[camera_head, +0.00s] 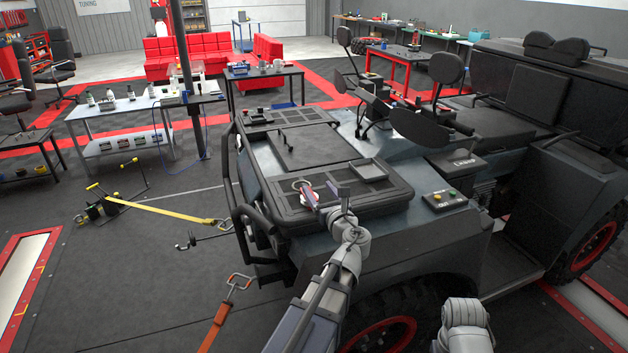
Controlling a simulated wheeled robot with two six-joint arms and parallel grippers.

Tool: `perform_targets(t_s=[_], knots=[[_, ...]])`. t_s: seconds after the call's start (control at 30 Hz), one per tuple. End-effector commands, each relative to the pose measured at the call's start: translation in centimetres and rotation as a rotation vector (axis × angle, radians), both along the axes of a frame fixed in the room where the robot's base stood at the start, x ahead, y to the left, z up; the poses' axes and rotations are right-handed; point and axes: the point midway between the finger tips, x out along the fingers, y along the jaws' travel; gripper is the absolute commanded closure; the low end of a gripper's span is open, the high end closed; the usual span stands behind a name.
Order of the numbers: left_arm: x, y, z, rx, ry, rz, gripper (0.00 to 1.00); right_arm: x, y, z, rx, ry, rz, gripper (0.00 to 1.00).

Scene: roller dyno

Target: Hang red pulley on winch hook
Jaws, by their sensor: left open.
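The red pulley (306,193) lies on the black front rack of the vehicle, near its front edge. My left gripper (333,193) is open just to the right of the pulley, over the rack. Whether a finger touches the pulley is too small to tell. A dark hook (187,241), seemingly the winch hook, sticks out on a thin line ahead of the vehicle's front bumper. It is well to the left of and below my left gripper. Of my right arm only a grey link shows at the bottom edge; its gripper is out of view.
The vehicle's black front bumper bars (248,222) stand between the rack and the hook. A yellow strap (165,211) runs from a floor anchor to the front of the vehicle. An orange strap (219,322) rises nearer me. A control box (444,200) sits right of the rack.

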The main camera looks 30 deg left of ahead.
Motion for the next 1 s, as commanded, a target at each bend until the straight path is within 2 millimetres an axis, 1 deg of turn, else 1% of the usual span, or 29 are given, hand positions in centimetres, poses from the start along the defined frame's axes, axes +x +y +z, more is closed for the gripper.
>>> perform_targets(t_s=[0.03, 0.1, 0.3, 0.4, 0.57, 0.83, 0.87, 0.93, 0.97, 1.0], knots=[[-1.1, -1.1, 0.0, 0.000, 0.000, -0.004, 0.28, 0.0, 0.0, 0.0, 0.000, 0.000, 0.000, 1.00], [-2.0, -2.1, 0.0, 0.000, 0.000, -0.003, 0.28, 0.0, 0.0, 0.0, 0.000, 0.000, 0.000, 1.00], [-3.8, -4.4, 0.0, -0.001, 0.001, -0.002, 0.28, 0.0, 0.0, 0.0, 0.000, 0.000, 0.000, 1.00], [-4.2, -5.0, 0.0, -0.002, 0.001, -0.001, 0.28, 0.0, 0.0, 0.0, 0.000, 0.000, 0.000, 1.00], [-4.4, -5.3, -0.1, -0.002, 0.002, 0.001, 0.28, 0.0, 0.0, 0.0, 0.000, 0.000, 0.000, 1.00], [-4.0, -4.8, -0.3, -0.018, 0.002, 0.002, 0.28, 0.0, 0.0, 0.0, 0.000, 0.000, 0.000, 1.00], [-4.0, -4.8, -0.5, -0.036, -0.005, 0.005, 0.28, 0.0, 0.0, 0.0, 0.000, 0.000, 0.000, 1.00], [-4.1, -5.0, -1.6, -0.129, -0.045, 0.021, 0.28, 0.0, 0.0, 0.0, 0.000, 0.000, 0.000, 1.00], [-4.3, -5.2, -2.3, -0.195, -0.072, 0.036, 0.28, 0.0, 0.0, 0.0, 0.000, 0.000, 0.000, 1.00], [-4.6, -5.6, -3.6, -0.304, -0.116, 0.064, 0.28, 0.0, 0.0, 0.0, 0.000, 0.000, 0.000, 1.00]])
